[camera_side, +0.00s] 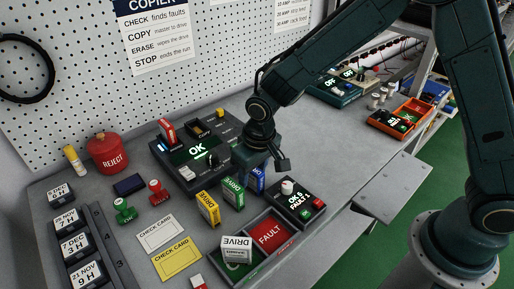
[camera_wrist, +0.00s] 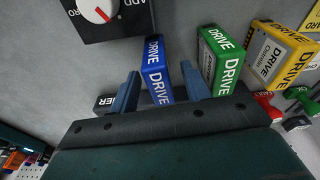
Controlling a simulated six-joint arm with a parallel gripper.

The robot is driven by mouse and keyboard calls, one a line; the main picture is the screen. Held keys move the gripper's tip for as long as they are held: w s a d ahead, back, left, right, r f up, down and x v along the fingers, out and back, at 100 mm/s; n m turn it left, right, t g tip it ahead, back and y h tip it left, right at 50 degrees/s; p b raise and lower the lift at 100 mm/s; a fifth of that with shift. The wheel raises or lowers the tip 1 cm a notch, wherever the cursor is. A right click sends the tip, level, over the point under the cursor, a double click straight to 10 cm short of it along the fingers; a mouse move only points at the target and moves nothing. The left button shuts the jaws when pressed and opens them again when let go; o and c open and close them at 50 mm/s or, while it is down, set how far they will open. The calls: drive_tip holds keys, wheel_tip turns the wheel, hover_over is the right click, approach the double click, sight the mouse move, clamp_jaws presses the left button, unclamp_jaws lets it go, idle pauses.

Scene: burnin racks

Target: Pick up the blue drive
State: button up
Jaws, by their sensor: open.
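The blue drive (camera_wrist: 154,66) stands upright on the bench in the wrist view, with DRIVE lettered on its edge. My gripper (camera_wrist: 160,85) is open, with one finger on each side of the blue drive's near end.
The green drive (camera_side: 232,190) stands close beside the blue one, then the yellow drive (camera_side: 208,208). A white drive (camera_side: 236,248) is in the OK/FAULT tray (camera_side: 289,243).

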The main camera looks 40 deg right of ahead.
drive_tip(key=shift+f, duration=0.55)
drive_tip(key=shift+w, duration=0.1)
clamp_jaws()
